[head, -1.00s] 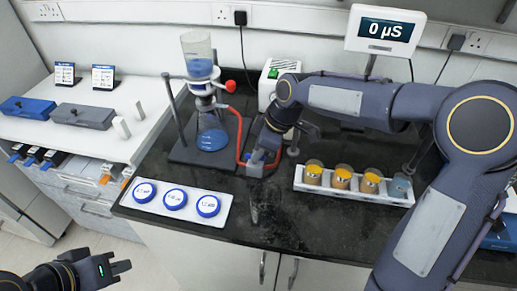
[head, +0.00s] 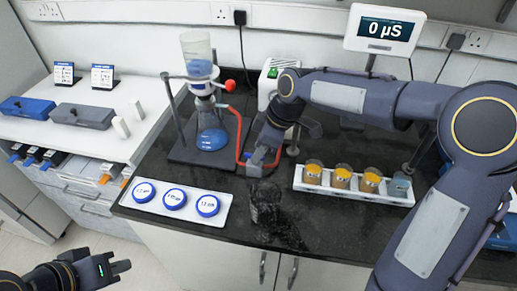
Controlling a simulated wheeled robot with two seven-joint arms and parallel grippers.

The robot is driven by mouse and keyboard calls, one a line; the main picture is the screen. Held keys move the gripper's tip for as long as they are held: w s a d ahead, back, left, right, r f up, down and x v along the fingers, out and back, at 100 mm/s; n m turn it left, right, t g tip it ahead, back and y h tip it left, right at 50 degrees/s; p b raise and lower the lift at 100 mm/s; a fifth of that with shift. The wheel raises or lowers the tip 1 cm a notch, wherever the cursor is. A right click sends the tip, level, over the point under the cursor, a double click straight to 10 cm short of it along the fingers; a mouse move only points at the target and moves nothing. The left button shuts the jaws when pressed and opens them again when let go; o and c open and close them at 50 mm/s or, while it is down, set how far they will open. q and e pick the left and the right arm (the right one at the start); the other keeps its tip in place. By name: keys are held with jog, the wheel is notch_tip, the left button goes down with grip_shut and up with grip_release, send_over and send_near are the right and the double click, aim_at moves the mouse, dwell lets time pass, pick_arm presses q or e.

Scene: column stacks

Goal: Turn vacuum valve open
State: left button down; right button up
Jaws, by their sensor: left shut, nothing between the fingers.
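A glass flask (head: 211,139) with blue liquid stands on a dark stand, under a glass funnel (head: 197,47) that also holds blue liquid. A red knob (head: 231,86) sticks out to the right of the glassware. Red tubing (head: 239,126) runs from the flask down to the bench by my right gripper (head: 258,160). That gripper is low over the bench at the tubing; its fingers are small and partly hidden by the wrist, and I cannot tell a valve apart there. My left gripper (head: 124,267) is shut and empty at the lower left, away from the bench.
A white box with a green switch (head: 272,73) stands behind my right arm. A white tray (head: 345,194) holds several cups, right of the gripper. A white tray with blue-rimmed discs (head: 175,198) lies at the front left. A display (head: 385,29) reads 0 µS.

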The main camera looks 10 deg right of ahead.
jog(key=v, duration=0.7)
jog(key=shift+f, duration=0.1)
